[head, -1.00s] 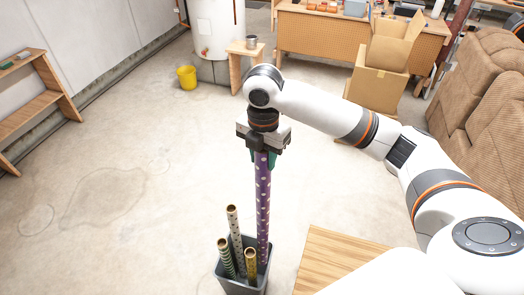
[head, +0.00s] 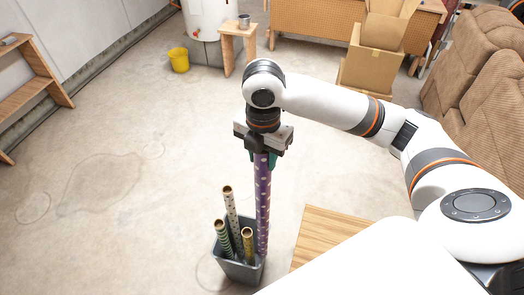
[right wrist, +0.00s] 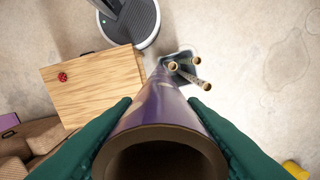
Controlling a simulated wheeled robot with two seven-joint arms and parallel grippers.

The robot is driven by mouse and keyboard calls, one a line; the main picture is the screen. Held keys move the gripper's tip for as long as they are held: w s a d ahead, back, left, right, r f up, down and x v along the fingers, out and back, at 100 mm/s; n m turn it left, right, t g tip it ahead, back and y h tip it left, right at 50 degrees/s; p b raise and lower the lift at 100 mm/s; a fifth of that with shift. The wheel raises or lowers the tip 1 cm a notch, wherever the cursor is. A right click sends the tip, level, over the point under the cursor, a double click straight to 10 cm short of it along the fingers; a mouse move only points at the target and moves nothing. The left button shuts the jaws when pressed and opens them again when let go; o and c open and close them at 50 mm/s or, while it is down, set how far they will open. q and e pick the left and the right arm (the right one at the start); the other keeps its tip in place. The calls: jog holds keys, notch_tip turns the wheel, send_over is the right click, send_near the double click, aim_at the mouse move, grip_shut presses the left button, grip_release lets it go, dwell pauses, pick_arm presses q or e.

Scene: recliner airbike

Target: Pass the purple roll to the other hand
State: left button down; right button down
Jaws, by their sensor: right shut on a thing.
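The purple roll (head: 262,200) is long, with pale spots, and stands nearly upright. My right gripper (head: 262,158) is shut on its upper end. In the right wrist view my right gripper (right wrist: 160,112) has its green fingers on both sides of the purple roll (right wrist: 160,108), whose open hollow end faces the camera. The roll's lower end reaches the right side of a dark grey bin (head: 240,272); I cannot tell whether it is inside the rim. My left gripper is not in view.
Several other patterned rolls (head: 231,210) lean in the bin. A wooden table (head: 322,235) is right of the roll. A recliner (head: 480,90), cardboard boxes (head: 378,50), a yellow bucket (head: 179,60) and a wooden shelf (head: 40,85) stand farther off. The floor left of the bin is clear.

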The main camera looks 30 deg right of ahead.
jog(key=s+a, duration=0.2)
jog(key=s, duration=0.3)
jog(key=shift+s, duration=0.35)
dwell(0.3)
